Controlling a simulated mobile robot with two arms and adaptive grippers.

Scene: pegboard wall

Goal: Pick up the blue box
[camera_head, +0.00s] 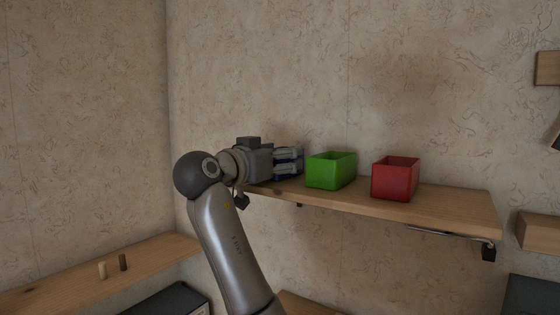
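My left gripper (288,160) is over the left part of the wooden wall shelf (440,207), its fingers pointing right. A dark blue patch, apparently the blue box (284,177), shows just below and behind the fingers. Most of that box is hidden by my gripper, and I cannot tell whether the fingers touch it or how far apart they are. My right gripper is not in view.
An open green box (330,171) stands on the shelf just right of my fingertips. An open red box (395,179) stands farther right. The shelf's right end is bare.

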